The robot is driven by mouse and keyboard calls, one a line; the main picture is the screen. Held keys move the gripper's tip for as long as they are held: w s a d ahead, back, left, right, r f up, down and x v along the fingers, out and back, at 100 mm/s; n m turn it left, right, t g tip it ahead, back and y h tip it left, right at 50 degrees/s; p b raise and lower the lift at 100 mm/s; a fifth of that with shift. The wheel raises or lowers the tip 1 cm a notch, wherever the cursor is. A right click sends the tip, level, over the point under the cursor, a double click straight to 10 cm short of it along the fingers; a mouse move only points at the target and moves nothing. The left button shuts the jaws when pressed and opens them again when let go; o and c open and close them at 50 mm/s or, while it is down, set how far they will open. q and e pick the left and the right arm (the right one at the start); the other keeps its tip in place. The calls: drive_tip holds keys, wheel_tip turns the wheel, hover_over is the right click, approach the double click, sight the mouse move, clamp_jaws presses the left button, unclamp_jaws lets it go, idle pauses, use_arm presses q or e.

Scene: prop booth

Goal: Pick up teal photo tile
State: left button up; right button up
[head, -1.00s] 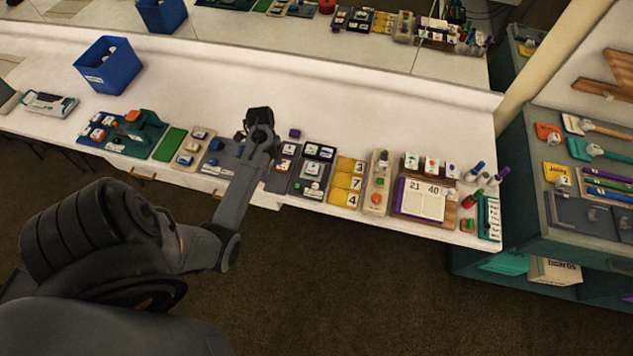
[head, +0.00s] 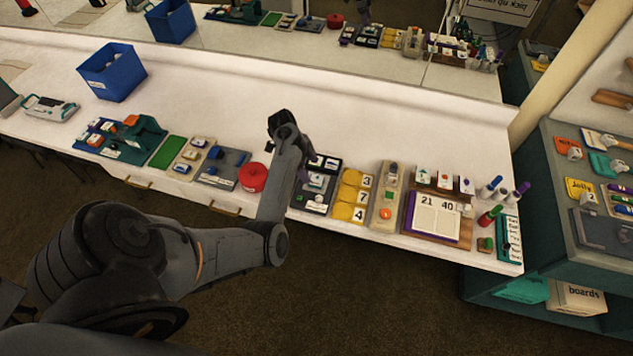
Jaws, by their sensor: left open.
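My left arm reaches over the counter from the lower left, with its wrist above the row of prop boards. The left gripper (head: 304,170) points down beside the dark board with several tiles (head: 309,203) and is open; I see nothing held in it. A pale tile with some teal (head: 318,181) lies on that board, just right of the gripper. Another white tile with a teal-green mark (head: 423,175) stands in a wooden rack further right. The tiles are too small to tell which is the teal photo tile. The arm hides part of the dark board. My right gripper is not in view.
A red round lidded thing (head: 253,177) sits left of the arm. Yellow number cards (head: 350,195) and a calendar board (head: 437,217) stand to the right. A blue bin (head: 112,73) is at the back left. The back of the white counter (head: 390,130) is clear; a mirror runs behind.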

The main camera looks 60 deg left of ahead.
sight(316, 180)
use_arm(q)
drive_tip(key=shift+b+x, duration=0.3)
drive_tip(key=shift+x, duration=2.3)
drive_tip(key=shift+s+d, duration=0.1)
drive_tip(key=shift+d, duration=0.05)
drive_tip(key=c, duration=1.1)
